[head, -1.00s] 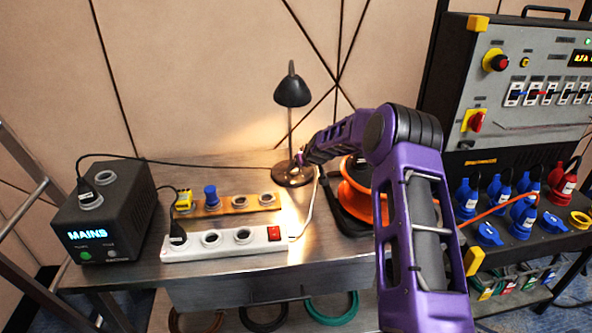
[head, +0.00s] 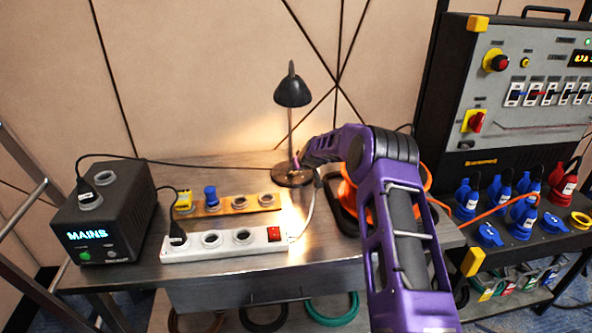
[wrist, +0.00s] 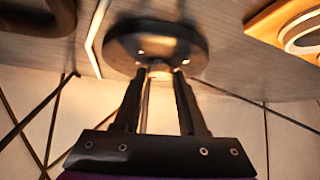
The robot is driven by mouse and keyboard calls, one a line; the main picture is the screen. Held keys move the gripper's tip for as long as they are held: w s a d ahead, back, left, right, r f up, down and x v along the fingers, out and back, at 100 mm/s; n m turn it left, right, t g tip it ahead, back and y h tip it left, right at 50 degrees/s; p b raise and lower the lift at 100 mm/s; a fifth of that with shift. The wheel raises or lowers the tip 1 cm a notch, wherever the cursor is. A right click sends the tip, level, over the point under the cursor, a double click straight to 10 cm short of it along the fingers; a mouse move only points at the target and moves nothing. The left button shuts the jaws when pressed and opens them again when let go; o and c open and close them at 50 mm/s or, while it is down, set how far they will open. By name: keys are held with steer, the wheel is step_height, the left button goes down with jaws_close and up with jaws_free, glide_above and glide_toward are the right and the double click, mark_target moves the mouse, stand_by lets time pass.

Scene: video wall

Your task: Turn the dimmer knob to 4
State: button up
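The black desk lamp (head: 291,94) stands lit at the back of the steel bench. Its round dark base (head: 293,179) fills the top middle of the wrist view (wrist: 180,42). A small pale knob-like part (wrist: 158,69) shows at the near edge of the base, between my fingertips. I cannot read a number on it. My gripper (head: 299,160) is at the lamp base, beside the stem. In the wrist view, its two fingers (wrist: 158,75) are apart, one on each side of that part. I cannot tell whether they touch it.
A white power strip (head: 205,252), a wooden socket strip (head: 238,203) and a black MAINS box (head: 125,205) stand left on the bench. An orange cable reel (head: 352,195) is close to the right of the lamp. A control panel (head: 535,75) stands further right.

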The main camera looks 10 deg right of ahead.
jaws_close()
steer(key=shift+a+r+m+h, duration=0.1)
steer(key=shift+m+h, duration=0.2)
steer(key=shift+a+m+h, duration=0.25)
steer(key=shift+m+h, duration=0.25)
steer(key=shift+m, duration=0.1)
steer(key=shift+a+m+h, duration=0.25)
steer(key=shift+m+h, duration=0.55)
steer(key=shift+m, duration=0.3)
steer(key=m+h, duration=0.1)
steer(key=m+h+b, duration=0.1)
steer(key=m+b, duration=0.1)
steer(key=shift+w+a+f+m+h, duration=0.1)
steer(key=shift+a+f+m+h, duration=0.2)
steer(key=shift+h, duration=0.1)
steer(key=m, duration=0.1)
steer(key=m+g+h+b, duration=0.1)
steer(key=shift+w+r+m+h, duration=0.1)
steer(key=shift+r+m+h, duration=0.1)
steer(key=shift+m+h, duration=0.1)
steer(key=shift+a+m+g+h, duration=0.1)
steer(key=shift+m+g+h, duration=0.2)
steer(key=shift+m+g, duration=0.1)
steer(key=shift+m+g+h, duration=0.3)
steer(key=shift+m, duration=0.3)
